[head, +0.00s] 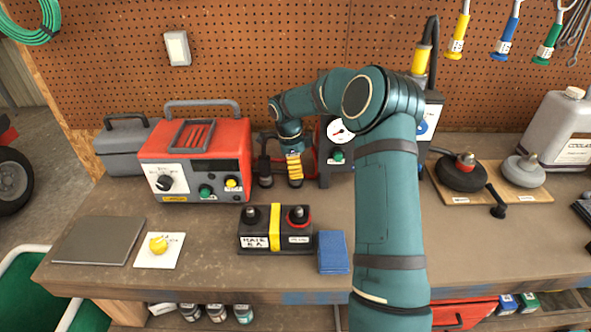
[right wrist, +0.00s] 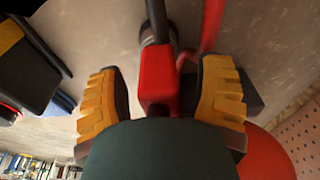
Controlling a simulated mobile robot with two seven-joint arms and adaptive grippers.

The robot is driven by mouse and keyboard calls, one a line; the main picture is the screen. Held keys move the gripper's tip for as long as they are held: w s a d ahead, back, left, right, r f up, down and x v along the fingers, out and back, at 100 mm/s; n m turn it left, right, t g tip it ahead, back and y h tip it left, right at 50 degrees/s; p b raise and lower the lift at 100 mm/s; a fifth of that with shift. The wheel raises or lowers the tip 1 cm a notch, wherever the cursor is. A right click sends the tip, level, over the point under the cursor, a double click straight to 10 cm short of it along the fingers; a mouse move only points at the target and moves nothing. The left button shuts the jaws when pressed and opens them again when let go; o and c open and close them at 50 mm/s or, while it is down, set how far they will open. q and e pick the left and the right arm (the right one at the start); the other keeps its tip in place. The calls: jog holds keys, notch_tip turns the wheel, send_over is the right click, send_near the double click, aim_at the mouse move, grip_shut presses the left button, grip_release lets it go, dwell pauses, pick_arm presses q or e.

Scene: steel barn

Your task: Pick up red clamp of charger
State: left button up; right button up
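The red clamp (right wrist: 157,78) shows in the right wrist view between the two yellow fingers of my right gripper (right wrist: 162,98). A gap shows between the left finger and the clamp; contact on the right side is hard to tell. In the head view my right gripper (head: 294,172) points down at the back of the bench, and its fingers hide most of the red clamp. The black clamp (head: 265,172) stands just left of it. The red charger (head: 205,142) is further left, with dials and a grey handle. My left gripper is not in view.
A black battery (head: 262,243) with a yellow strap and a blue box (head: 333,252) sit in front. A gauge unit (head: 337,155) stands close right of the gripper. A grey notebook (head: 100,240) lies at the left. My right arm covers the middle-right bench.

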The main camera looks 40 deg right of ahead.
grip_shut()
